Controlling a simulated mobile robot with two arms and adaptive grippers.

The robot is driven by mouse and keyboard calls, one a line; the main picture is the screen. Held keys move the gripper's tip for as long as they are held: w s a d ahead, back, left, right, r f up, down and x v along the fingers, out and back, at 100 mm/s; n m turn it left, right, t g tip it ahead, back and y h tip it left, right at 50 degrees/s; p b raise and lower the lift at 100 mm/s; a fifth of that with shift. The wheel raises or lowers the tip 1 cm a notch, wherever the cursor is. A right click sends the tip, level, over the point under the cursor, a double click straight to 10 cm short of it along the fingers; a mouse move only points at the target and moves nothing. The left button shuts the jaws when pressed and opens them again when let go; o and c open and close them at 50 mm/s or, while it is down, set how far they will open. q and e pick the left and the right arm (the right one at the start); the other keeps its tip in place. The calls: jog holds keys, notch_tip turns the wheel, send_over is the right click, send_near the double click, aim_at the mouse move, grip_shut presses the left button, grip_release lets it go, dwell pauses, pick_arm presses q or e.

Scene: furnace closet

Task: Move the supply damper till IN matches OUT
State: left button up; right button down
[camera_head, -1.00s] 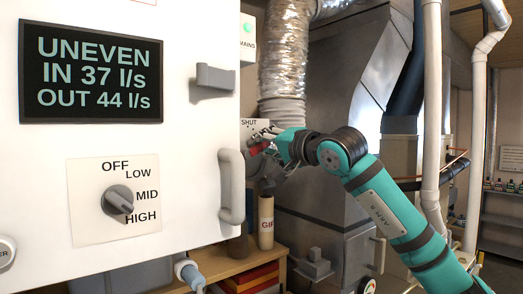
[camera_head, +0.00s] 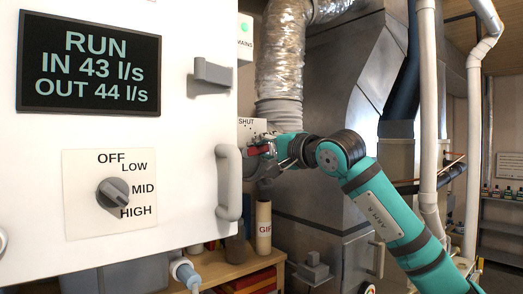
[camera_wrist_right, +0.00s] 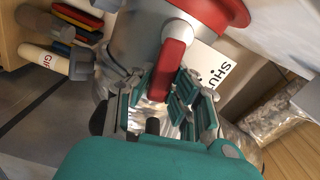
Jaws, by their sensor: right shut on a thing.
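The red supply damper handle (camera_head: 260,149) sits by a plate marked SHUT (camera_head: 246,124), below the silver flexible duct. My right gripper (camera_head: 268,160) is at the handle, partly hidden in the head view. In the right wrist view the red handle (camera_wrist_right: 172,62) reaches down between the fingers of my right gripper (camera_wrist_right: 163,96), which is shut on it. The black display (camera_head: 90,62) on the white cabinet reads RUN, IN 43 l/s, OUT 44 l/s. My left gripper is not in view.
The white cabinet door (camera_head: 190,150) with a grey handle (camera_head: 229,182) stands close at the left. A roll marked GIF (camera_head: 264,228) stands on a wooden shelf (camera_head: 215,266). White pipes (camera_head: 428,120) rise behind my right arm.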

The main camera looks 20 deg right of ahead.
jog(key=c, duration=1.2)
grip_release()
jog(key=shift+s, duration=0.2)
jog(key=v, duration=1.1)
jog(key=shift+s+d, duration=0.15)
jog(key=shift+s, duration=0.15)
